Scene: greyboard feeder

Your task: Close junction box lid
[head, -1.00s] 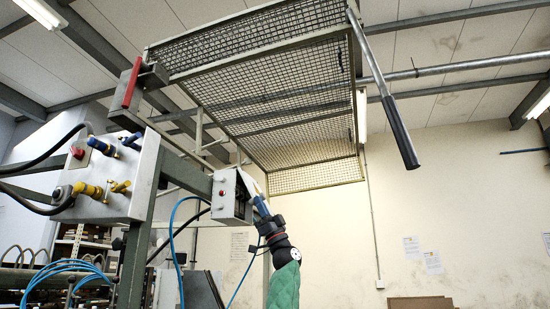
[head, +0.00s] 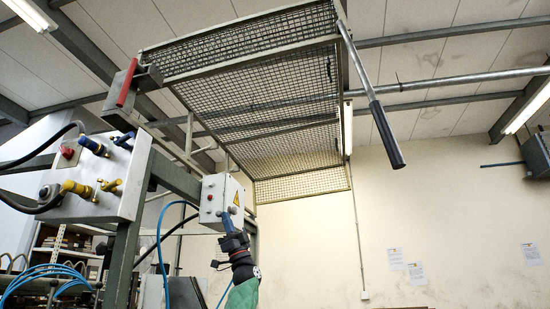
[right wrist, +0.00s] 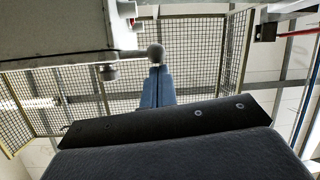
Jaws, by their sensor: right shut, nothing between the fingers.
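The junction box (head: 208,203) is a small light grey box on the machine frame. Its lid (head: 236,196), with a yellow warning triangle, now lies across the box's front and looks shut or nearly so; I cannot tell if it is fully flush. My right gripper (head: 227,214) is just below the lid, its blue fingers pointing up. In the right wrist view the fingers (right wrist: 157,72) are shut and empty, close under a round grey knob (right wrist: 156,54). The grey box surface (right wrist: 55,28) fills that view's upper left. My left gripper is out of view.
A larger control box (head: 100,185) with hoses and valves is at the left. A wire mesh guard (head: 260,90) with a black-gripped lever (head: 387,135) is raised overhead. Blue air hoses (head: 165,240) hang close left of my arm. Space to the right is open.

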